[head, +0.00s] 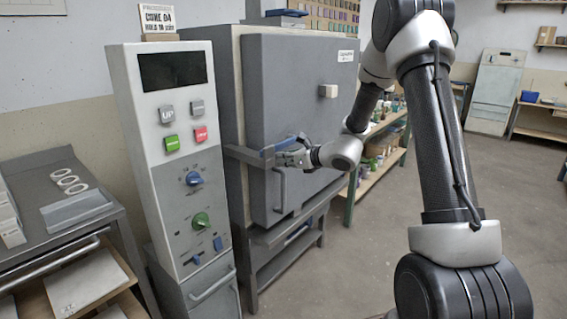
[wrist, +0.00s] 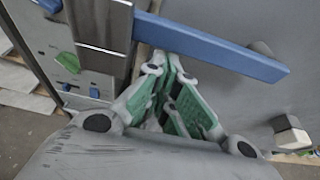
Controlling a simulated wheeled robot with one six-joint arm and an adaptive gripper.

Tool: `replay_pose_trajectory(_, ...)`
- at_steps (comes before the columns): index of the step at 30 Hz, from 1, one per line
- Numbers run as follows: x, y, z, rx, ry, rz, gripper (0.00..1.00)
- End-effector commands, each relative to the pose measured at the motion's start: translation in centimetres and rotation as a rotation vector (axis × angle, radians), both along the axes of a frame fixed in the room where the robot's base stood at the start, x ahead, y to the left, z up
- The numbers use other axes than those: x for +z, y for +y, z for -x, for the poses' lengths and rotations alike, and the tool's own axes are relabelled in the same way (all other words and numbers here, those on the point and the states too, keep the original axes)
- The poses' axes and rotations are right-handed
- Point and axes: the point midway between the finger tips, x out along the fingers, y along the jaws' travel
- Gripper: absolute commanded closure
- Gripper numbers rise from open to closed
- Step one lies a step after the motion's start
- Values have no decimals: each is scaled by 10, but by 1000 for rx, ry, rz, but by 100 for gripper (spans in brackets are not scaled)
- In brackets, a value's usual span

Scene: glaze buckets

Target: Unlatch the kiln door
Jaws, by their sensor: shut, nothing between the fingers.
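The grey kiln door (head: 305,105) stands closed against the kiln body. A grey latch bracket (head: 243,155) sits at the door's left edge, and it also shows in the wrist view (wrist: 100,25). A blue latch lever (head: 279,145) reaches right from it, roughly level across the door. In the wrist view the blue lever (wrist: 225,50) runs across the top of the picture. My gripper (head: 288,157) is at the lever, its fingers shut and empty. In the wrist view the fingertips (wrist: 172,62) come together just at the lever's lower edge; I cannot tell whether they touch it.
A control panel (head: 171,150) with buttons and knobs stands left of the kiln. A grey pull handle (head: 280,190) is on the door below the lever. A metal cart (head: 60,235) is at the far left. Shelves with jars (head: 385,145) stand behind my arm. The floor at right is clear.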

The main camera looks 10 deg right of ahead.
Motion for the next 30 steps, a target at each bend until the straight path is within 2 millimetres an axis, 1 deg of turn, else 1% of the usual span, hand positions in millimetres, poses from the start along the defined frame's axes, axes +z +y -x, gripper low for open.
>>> replay_pose_trajectory(7,1,0,0,0,4,-6,100)
replay_pose_trajectory(20,10,2,1,0,48,-67,100)
replay_pose_trajectory(26,19,3,2,1,91,-127,100)
replay_pose_trajectory(30,31,4,2,0,145,-204,100)
